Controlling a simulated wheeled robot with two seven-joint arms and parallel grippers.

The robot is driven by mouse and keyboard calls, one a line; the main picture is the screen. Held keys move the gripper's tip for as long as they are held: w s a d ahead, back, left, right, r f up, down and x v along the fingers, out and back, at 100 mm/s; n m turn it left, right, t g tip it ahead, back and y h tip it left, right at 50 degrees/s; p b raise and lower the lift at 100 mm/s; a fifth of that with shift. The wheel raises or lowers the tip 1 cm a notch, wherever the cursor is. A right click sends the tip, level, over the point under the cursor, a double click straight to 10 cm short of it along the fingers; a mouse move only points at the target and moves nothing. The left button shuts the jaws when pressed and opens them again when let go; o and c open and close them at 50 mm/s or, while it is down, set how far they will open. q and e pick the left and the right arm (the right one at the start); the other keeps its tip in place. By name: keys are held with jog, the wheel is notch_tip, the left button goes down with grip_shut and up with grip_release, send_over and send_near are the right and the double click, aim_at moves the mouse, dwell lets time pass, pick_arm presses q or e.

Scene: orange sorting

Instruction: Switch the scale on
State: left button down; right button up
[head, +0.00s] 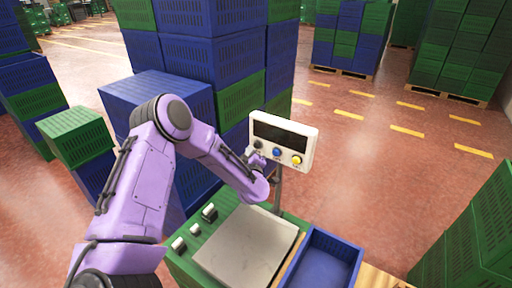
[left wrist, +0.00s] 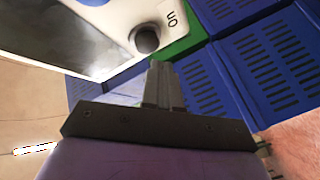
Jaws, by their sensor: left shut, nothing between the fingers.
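The scale has a white display head (head: 308,137) with a dark, blank screen (head: 280,133), mounted on a post. Black, blue (head: 277,152) and yellow (head: 296,160) buttons line its lower edge. Its flat grey weighing plate (head: 247,245) lies below. My left gripper (head: 250,154) is at the display head's lower left, by the black button (head: 257,144). In the left wrist view the shut, empty fingertips (left wrist: 162,70) are close to that dark round button (left wrist: 146,38), with "ON" lettering beside it. I cannot tell whether they touch it. My right gripper is not in view.
A blue tray (head: 322,262) stands right of the weighing plate. Small grey-white blocks (head: 193,229) lie left of it. Tall stacks of blue and green crates (head: 225,60) rise behind, and green crates (head: 470,245) stand at the right. The floor at centre right is clear.

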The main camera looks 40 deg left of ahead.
pick_arm(q)
jog(key=shift+w, duration=0.15)
jog(key=shift+w, duration=0.3)
jog(key=shift+w+a+b, duration=0.1)
jog(key=shift+w+b, duration=0.35)
jog(key=shift+w, duration=0.05)
dwell(0.6)
jog(key=shift+s+r, duration=0.1)
jog(key=shift+s+p, duration=0.45)
jog(key=shift+s, duration=0.4)
jog(key=s, duration=0.1)
jog(key=s+p, duration=0.1)
jog(key=s, duration=0.1)
jog(key=s+p, duration=0.1)
jog(key=s, duration=0.1)
jog(key=shift+d, duration=0.4)
